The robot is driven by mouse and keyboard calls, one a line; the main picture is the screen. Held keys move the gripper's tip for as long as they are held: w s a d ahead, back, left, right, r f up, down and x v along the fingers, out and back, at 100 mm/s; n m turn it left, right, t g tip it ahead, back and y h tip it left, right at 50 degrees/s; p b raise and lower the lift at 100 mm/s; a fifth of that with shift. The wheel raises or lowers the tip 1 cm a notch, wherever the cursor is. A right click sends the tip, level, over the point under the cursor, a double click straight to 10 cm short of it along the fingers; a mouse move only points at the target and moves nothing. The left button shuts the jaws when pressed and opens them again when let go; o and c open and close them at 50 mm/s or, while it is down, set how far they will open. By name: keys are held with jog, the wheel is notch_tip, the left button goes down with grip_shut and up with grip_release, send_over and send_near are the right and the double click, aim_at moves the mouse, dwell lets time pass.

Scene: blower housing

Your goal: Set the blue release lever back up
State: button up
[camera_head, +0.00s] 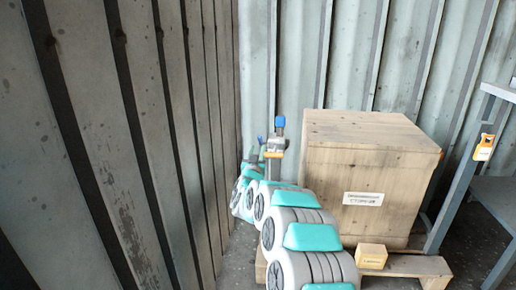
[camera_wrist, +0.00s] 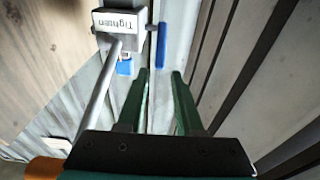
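A grey metal fixture (camera_head: 274,150) stands beside the wooden crate, with a blue knob-like part (camera_head: 280,122) on top and a smaller blue part (camera_head: 261,140) at its left. In the wrist view, a long blue handle (camera_wrist: 175,44) is joined by a thin pin to a block labelled "Tighten" (camera_wrist: 118,22). A short blue piece (camera_wrist: 124,67) sits below that block, near a metal rod (camera_wrist: 98,92). I cannot tell for certain which blue part is the release lever. My gripper (camera_wrist: 160,74) is open and empty, its green fingertips short of the long blue handle. Its fingers are unclear in the head view.
The wooden crate (camera_head: 368,180) stands on a pallet (camera_head: 420,266) right of my arm, with a small box (camera_head: 371,256) in front. A dark ribbed wall (camera_head: 150,130) runs close along the left. A blue-grey metal frame (camera_head: 462,180) stands at the right.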

jog(key=shift+s, duration=0.3)
jog(key=shift+c, duration=0.6)
jog(key=shift+w+d+f+n+t, duration=0.3)
jog(key=shift+f+n, duration=0.1)
jog(key=shift+n, duration=0.1)
jog(key=c, duration=0.3)
jog(key=f+n+t, duration=0.1)
jog(key=n, duration=0.1)
jog(key=f+n+t+h+b, duration=0.1)
jog(key=f+n, duration=0.1)
jog(key=n, duration=0.1)
jog(key=f+n+t+b, duration=0.1)
jog(key=f+n, duration=0.1)
jog(key=n, duration=0.1)
jog(key=shift+w+d+t, duration=0.15)
jog(key=shift+d+t, duration=0.15)
jog(key=shift+d, duration=0.05)
grip_shut()
jog(key=n+t+b, duration=0.2)
jog(key=n+t, duration=0.1)
jog(key=n, duration=0.6)
send_near(260, 140)
jog(key=shift+y, duration=0.3)
jog(key=shift+w+f+b+x, duration=0.15)
jog(key=shift+b+x, duration=0.3)
jog(key=shift+x, duration=1.2)
jog(key=shift+w+f+b+x, duration=0.1)
jog(key=shift+b+x, duration=0.35)
jog(key=shift+x, duration=1.2)
